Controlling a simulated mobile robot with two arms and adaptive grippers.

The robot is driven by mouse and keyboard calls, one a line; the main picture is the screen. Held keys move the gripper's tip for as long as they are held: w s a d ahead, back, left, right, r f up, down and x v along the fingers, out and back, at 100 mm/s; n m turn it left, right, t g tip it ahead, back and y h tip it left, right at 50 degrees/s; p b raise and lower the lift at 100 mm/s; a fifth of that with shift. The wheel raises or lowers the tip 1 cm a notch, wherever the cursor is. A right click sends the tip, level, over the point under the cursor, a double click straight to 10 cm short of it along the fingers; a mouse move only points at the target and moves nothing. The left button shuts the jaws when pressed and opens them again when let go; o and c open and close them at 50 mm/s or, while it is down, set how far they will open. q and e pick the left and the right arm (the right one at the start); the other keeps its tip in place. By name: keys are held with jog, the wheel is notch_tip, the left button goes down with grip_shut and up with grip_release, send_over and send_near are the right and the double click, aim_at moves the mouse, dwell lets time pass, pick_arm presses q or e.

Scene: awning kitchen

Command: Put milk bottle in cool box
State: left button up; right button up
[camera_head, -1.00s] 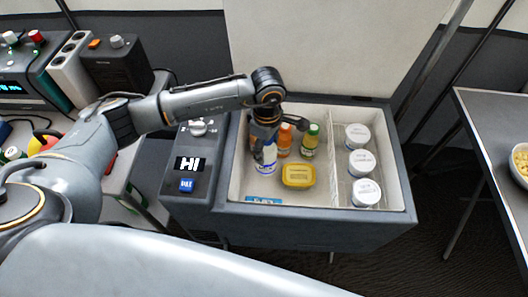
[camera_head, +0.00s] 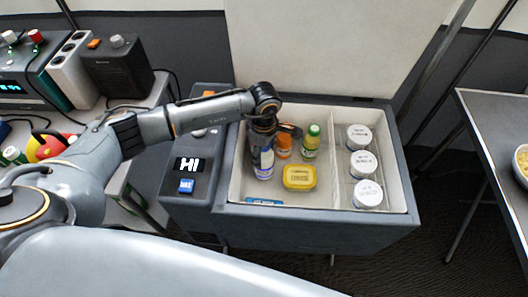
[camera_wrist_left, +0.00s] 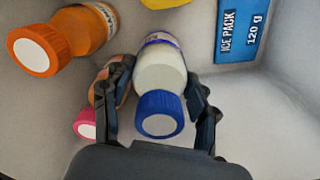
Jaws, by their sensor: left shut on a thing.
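The milk bottle (camera_head: 263,168) is inside the cool box (camera_head: 398,228), in the left part of its large compartment. In the left wrist view the milk bottle (camera_wrist_left: 160,72) is white with a blue cap (camera_wrist_left: 160,114). My left gripper (camera_head: 264,146) reaches down into the box from above. Its fingers, also in the left wrist view (camera_wrist_left: 158,82), are on both sides of the bottle and shut on it. The bottle's base and whether it rests on the box floor are hard to tell. My right gripper is not in view.
In the box are an orange-capped bottle (camera_head: 283,146), a green-capped bottle (camera_head: 310,142), a yellow tub (camera_head: 300,178) and a blue ice pack (camera_wrist_left: 240,30). A pink-capped bottle (camera_wrist_left: 86,124) lies close beside the milk. Several white-lidded jars (camera_head: 364,164) fill the right compartment.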

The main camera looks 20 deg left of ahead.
pick_arm(q)
jog(key=o, duration=1.5)
jog(key=shift+c, duration=0.2)
jog(key=shift+o, duration=1.1)
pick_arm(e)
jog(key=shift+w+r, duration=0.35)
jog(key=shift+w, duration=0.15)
pick_arm(q)
jog(key=shift+r, duration=0.1)
notch_tip(320, 180, up, 12)
jog(key=shift+p, duration=0.6)
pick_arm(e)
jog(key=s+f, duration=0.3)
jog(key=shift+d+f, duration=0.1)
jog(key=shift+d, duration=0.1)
